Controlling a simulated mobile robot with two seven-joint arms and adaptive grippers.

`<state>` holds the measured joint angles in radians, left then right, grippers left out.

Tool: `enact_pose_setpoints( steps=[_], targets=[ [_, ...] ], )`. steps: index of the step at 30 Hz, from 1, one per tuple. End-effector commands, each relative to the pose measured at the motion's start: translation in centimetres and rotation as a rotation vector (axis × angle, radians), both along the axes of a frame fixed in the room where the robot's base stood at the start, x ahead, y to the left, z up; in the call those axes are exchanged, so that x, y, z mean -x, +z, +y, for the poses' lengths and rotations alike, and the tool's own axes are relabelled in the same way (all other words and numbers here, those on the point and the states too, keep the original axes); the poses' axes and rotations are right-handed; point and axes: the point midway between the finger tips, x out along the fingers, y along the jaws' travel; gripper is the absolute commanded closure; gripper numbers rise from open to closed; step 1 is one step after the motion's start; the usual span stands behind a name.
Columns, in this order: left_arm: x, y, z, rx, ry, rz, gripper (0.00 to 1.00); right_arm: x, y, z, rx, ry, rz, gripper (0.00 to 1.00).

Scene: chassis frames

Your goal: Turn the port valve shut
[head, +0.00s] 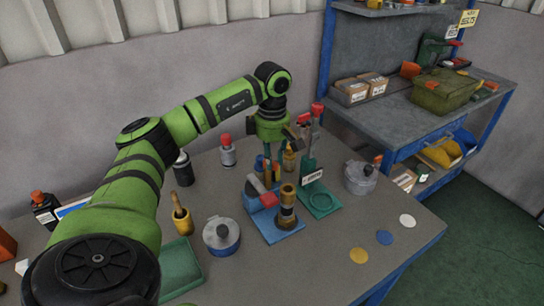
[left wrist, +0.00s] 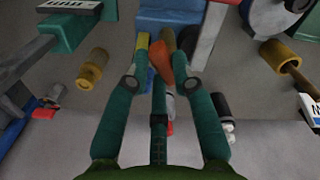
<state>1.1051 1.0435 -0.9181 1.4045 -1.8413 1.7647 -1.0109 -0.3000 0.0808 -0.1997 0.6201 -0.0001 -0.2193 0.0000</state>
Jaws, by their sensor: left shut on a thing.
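A blue-based fixture (head: 284,236) stands on the table in the head view. It carries an upright brass-brown cylinder (head: 287,205) and a block with a red and white part (head: 266,194). I cannot tell for sure which part is the port valve. My left gripper (head: 268,165) points down just behind this fixture, among thin orange, yellow and blue pieces. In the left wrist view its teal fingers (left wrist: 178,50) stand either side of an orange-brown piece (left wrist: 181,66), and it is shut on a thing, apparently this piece. The exact contact is hidden. My right gripper is not in view.
A green-based clamp-like stand (head: 322,203) with red-tipped handles is close on the right. The front right tabletop holds only flat discs.

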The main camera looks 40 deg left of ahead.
Motion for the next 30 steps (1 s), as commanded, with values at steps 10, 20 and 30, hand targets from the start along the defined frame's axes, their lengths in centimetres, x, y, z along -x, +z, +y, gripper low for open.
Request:
enact_pose_setpoints(
  steps=[10, 20, 30],
  targets=[
    [0.47, -0.26, -0.31, 0.001, -0.317, 0.005, 1.0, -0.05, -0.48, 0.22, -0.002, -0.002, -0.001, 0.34],
    [0.77, -0.27, -0.4, 0.002, -0.519, 0.006, 1.0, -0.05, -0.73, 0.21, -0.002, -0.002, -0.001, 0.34],
    [0.89, -0.28, -0.43, 0.002, -0.598, 0.007, 1.0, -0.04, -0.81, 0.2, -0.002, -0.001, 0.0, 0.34]
  ],
)
